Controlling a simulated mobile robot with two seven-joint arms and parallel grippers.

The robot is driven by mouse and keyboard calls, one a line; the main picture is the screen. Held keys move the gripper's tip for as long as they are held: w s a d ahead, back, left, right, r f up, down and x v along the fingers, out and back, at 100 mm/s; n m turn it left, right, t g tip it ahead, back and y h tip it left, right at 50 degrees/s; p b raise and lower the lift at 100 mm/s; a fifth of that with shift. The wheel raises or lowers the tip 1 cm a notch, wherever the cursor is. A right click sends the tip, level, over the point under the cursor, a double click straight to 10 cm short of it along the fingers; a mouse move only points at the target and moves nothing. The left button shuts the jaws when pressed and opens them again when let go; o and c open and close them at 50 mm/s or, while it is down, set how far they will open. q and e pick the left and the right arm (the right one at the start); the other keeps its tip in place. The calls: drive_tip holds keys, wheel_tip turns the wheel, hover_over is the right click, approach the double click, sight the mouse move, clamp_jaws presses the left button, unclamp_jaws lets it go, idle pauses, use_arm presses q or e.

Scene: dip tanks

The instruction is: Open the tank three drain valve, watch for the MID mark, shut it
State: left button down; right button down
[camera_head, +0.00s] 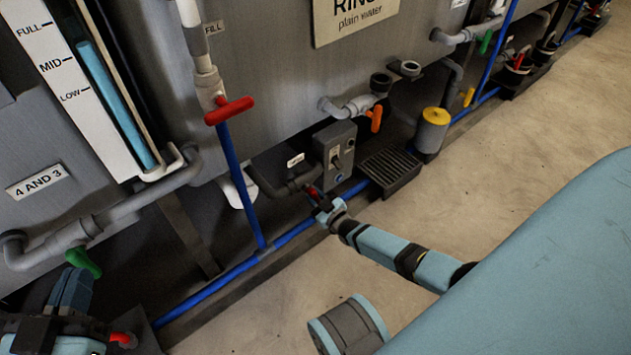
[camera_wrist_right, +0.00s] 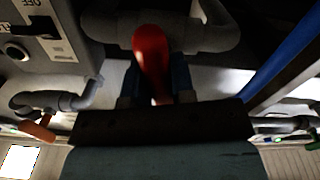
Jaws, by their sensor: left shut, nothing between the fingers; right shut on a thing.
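My right gripper (camera_head: 326,208) is shut on a small red valve handle (camera_head: 313,193) low under the tank, beside a grey switch box. In the right wrist view the red handle (camera_wrist_right: 151,62) stands between the fingers, in front of a dark grey pipe (camera_wrist_right: 205,35). A level gauge (camera_head: 113,100) marked FULL, MID and LOW is at the upper left; its blue column (camera_head: 112,98) tops out a little above the MID mark. My left gripper (camera_head: 70,290) is shut and empty at the lower left, just below a green handle (camera_head: 83,262).
A larger red handle (camera_head: 229,110) sits on the vertical pipe. The switch box (camera_head: 335,150), a floor grate (camera_head: 390,170) and a yellow-topped canister (camera_head: 431,130) line the tank's foot. Open floor (camera_head: 500,140) lies to the right.

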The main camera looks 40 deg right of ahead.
drive_tip(key=shift+m, duration=1.6)
drive_tip(key=c, duration=1)
unclamp_jaws()
drive_tip(key=shift+o, duration=0.2)
drive_tip(key=shift+s, duration=0.15)
